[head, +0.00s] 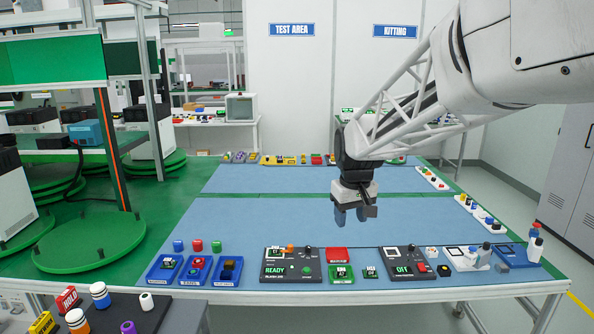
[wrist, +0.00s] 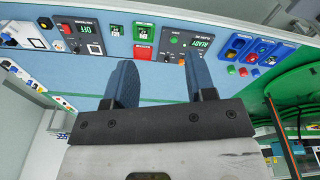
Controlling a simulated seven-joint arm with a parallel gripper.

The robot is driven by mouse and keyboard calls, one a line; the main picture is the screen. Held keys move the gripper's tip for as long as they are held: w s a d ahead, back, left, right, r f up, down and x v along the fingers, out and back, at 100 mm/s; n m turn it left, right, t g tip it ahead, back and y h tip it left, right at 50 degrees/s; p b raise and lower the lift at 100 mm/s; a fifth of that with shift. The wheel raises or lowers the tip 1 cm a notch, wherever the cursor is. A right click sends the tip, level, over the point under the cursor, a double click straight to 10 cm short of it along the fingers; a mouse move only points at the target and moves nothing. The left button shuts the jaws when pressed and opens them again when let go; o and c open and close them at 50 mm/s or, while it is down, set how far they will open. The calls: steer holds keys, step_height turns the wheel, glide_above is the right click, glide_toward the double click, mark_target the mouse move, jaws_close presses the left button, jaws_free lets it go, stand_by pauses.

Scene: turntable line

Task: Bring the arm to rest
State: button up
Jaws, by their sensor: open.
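My gripper (head: 351,215) hangs from the white lattice arm above the middle of the blue work mat (head: 270,212). It points down, apart from the mat and from the devices along the front edge. In the wrist view its two blue fingers (wrist: 162,88) stand apart with nothing between them. The mat also shows in the wrist view (wrist: 85,95) beyond the fingers.
Along the front edge sit blue bins (head: 163,269), a black READY panel (head: 291,265), a black OFF panel (head: 405,262) and a white fixture (head: 467,259). Small parts line the back and right edges. A green turntable (head: 90,243) stands at left. The mat's middle is clear.

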steer(key=s+d+f+m, duration=0.1)
steer(key=s, duration=1)
steer(key=s+d+f+m, duration=0.1)
steer(key=s+d, duration=0.1)
steer(key=s, duration=0.9)
steer(key=s+d+f+m+t, duration=0.1)
steer(key=s+d+f+m, duration=0.1)
steer(key=s, duration=0.9)
steer(key=shift+s+d, duration=0.25)
steer(key=shift+s, duration=0.1)
steer(key=shift+c, duration=0.2)
